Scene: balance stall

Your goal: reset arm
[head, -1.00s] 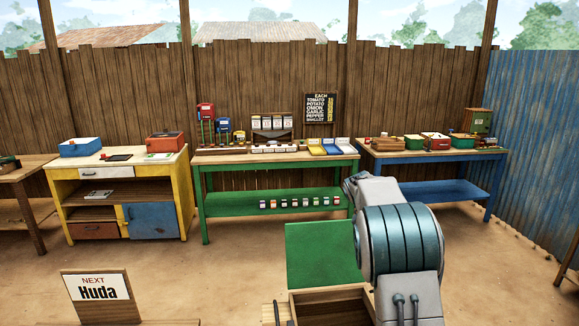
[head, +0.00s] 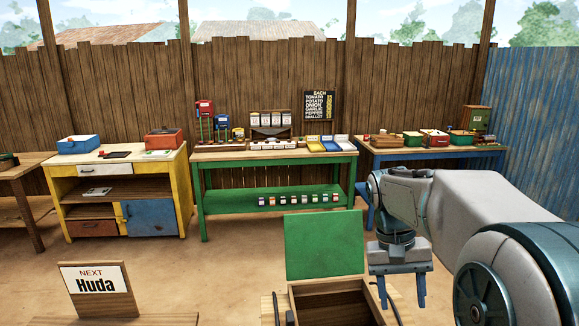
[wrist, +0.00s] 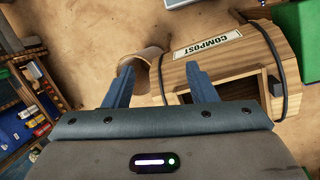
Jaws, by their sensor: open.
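My gripper (head: 402,290) hangs pointing down at the right of the head view, its two blue-grey fingers apart and nothing between them. In the wrist view the open fingers (wrist: 165,84) also show, with nothing held. Beyond them lies a wooden barrel-like bin labelled COMPOST (wrist: 215,62), with a dark opening in its side. My arm reaches in from the lower right and covers part of the blue table.
A wooden box (head: 330,304) with a raised green lid (head: 324,245) stands just left of my gripper. A "NEXT Huda" sign (head: 97,291) stands front left. A green table (head: 225,203), yellow cabinet (head: 67,210) and blue table (head: 440,155) line the fence. Bare ground lies between.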

